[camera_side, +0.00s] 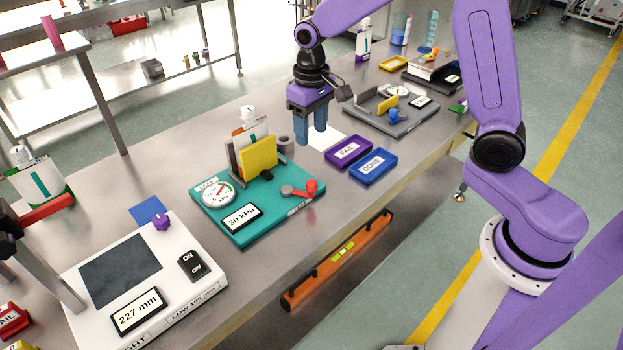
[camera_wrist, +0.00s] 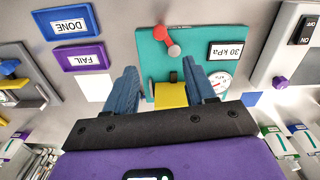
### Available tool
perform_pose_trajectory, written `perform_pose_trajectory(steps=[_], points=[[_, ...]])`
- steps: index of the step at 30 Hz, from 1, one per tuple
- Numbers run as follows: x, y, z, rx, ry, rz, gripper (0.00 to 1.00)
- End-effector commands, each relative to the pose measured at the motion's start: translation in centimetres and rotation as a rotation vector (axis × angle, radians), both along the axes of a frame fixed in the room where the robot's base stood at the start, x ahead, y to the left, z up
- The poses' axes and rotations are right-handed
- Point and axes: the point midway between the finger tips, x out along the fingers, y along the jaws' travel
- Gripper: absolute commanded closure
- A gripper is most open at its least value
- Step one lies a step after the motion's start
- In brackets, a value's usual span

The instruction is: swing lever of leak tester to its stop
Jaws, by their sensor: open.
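The leak tester (camera_side: 262,224) is a teal base on the bench, with a round gauge (camera_side: 217,194) and a "30 kPa" display (camera_side: 241,217). Its lever (camera_side: 311,187), red with a grey round end, lies near the base's right front edge; the lever also shows in the wrist view (camera_wrist: 160,33). A yellow plate (camera_side: 259,154) stands upright at the tester's back, partly hiding a white bottle. My gripper (camera_side: 311,132) is open and empty, above the bench just behind and right of the tester, apart from the lever. In the wrist view its fingers (camera_wrist: 160,75) point toward the tester.
Purple FAIL (camera_side: 348,150) and blue DONE (camera_side: 374,166) trays sit right of the tester. A grey fixture (camera_side: 390,112) lies farther right. Bare bench lies between the lever and the trays.

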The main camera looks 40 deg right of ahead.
Motion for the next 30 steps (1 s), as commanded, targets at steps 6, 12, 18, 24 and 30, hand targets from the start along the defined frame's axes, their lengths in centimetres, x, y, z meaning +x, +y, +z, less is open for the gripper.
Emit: perform_pose_trajectory(steps=[6, 12, 18, 24, 30], points=[[-0.2, -0.1, -4.2, -0.003, 0.007, 0.001, 0.45], [-0.2, -0.1, -8.0, -0.002, 0.006, 0.0, 0.45], [-0.2, -0.1, -11.5, -0.002, 0.006, 0.0, 0.45], [-0.1, 0.0, -14.0, -0.001, 0.003, 0.001, 0.45], [-0.1, 0.0, -15.2, 0.0, 0.001, 0.0, 0.45]])
